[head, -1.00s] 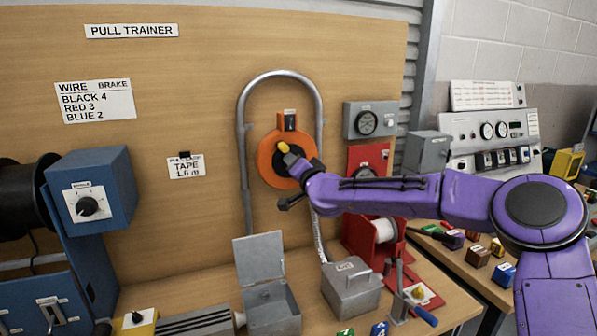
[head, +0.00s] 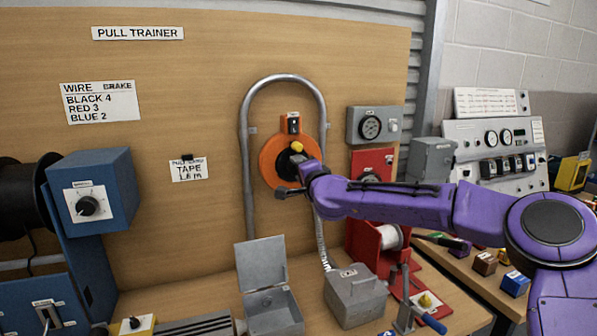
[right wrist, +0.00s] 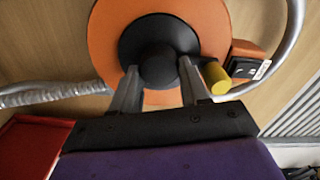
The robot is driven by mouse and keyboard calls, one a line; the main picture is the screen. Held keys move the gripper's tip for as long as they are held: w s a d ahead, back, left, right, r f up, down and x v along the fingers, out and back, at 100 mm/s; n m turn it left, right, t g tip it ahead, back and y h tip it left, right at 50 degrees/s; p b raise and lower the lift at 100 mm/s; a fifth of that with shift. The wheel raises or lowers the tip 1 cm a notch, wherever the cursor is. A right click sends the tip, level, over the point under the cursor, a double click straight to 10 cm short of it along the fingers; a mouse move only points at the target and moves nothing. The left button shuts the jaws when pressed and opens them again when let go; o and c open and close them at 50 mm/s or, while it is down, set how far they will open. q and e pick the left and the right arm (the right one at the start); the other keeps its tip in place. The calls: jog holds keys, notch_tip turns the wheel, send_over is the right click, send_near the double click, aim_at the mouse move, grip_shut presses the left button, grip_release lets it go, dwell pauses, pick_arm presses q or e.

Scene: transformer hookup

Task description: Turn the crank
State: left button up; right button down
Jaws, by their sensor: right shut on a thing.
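The crank is an orange disc (head: 270,161) on the upright wooden board, with a black hub (right wrist: 160,40) and a yellow knob (head: 296,147). In the head view the knob is near the top of the disc, slightly right of its middle. My right gripper (right wrist: 160,78) is shut on the black hub, with one finger on each side. The yellow knob (right wrist: 215,77) is just outside the finger on the right in the right wrist view. In the head view my purple arm hides the lower right of the disc. My left gripper is not in view.
A grey bent pipe (head: 246,150) arches around the disc. A grey gauge box (head: 372,126) and a red panel are to its right. Below are an open grey box (head: 264,258), a closed grey box (head: 352,297) and a red reel stand. A blue dial box (head: 92,188) is at left.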

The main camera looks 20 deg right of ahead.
jog(key=shift+f, duration=0.15)
jog(key=c, duration=0.8)
grip_release()
jog(key=shift+s, duration=0.1)
jog(key=shift+d, duration=0.1)
jog(key=s+b, duration=0.1)
jog(key=s, duration=0.2)
jog(key=s+b, duration=0.1)
jog(key=s, duration=0.3)
jog(key=s+b, duration=0.1)
jog(key=s, duration=0.2)
jog(key=shift+s+a, duration=0.25)
jog(key=shift+a, duration=0.15)
